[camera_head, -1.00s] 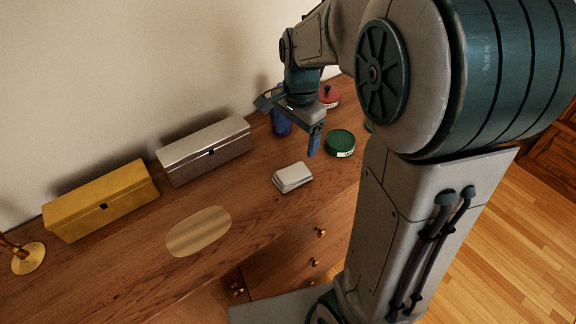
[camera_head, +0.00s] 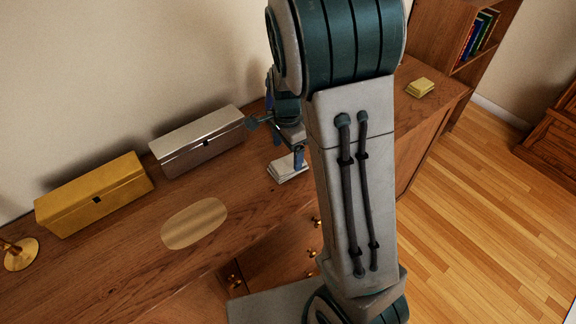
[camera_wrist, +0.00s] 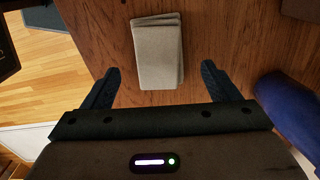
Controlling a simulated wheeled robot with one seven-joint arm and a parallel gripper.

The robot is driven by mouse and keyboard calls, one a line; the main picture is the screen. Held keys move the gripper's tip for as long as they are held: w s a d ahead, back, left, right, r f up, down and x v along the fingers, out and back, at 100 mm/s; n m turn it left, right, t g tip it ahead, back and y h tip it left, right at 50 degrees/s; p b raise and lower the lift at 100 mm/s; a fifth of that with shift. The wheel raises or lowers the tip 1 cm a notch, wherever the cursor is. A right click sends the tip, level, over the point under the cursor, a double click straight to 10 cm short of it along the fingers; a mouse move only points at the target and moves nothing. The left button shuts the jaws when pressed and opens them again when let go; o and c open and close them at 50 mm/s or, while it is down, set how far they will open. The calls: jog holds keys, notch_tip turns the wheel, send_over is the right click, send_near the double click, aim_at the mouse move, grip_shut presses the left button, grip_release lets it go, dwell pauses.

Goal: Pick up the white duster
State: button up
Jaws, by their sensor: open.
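The white duster (camera_head: 284,168) is a folded pale cloth lying flat on the wooden cabinet top, partly hidden by my gripper in the head view. In the wrist view the duster (camera_wrist: 157,52) looks greyish and lies ahead of the fingertips, roughly centred between their lines. My gripper (camera_wrist: 160,80) is open with nothing between its fingers. In the head view my gripper (camera_head: 277,141) is close by the duster; contact cannot be told.
A silver box (camera_head: 198,142) and a yellow box (camera_head: 95,195) stand along the wall. A blue object (camera_wrist: 290,108) is close to the right finger in the wrist view. A yellow folded cloth (camera_head: 420,87) lies at the far right. An oval board (camera_head: 194,223) lies left of the duster.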

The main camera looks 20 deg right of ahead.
aim_at(288, 162)
notch_tip(288, 162, down, 5)
jog(key=shift+d+r, duration=0.1)
jog(key=shift+r, duration=0.1)
jog(key=shift+c, duration=0.3)
jog(key=c, duration=1)
jog(key=shift+r, duration=0.1)
jog(key=shift+r, duration=0.55)
notch_tip(288, 162, up, 2)
jog(key=shift+r, duration=0.25)
jog(key=w+d+r, duration=0.2)
jog(key=d, duration=0.1)
jog(key=w+d+r, duration=0.2)
jog(key=d+r, duration=0.1)
jog(key=w+d+r, duration=0.2)
jog(key=d, duration=0.1)
jog(key=shift+w+d+r+b, duration=0.1)
jog(key=shift+d+r+b, duration=0.05)
jog(key=shift+d+b, duration=0.25)
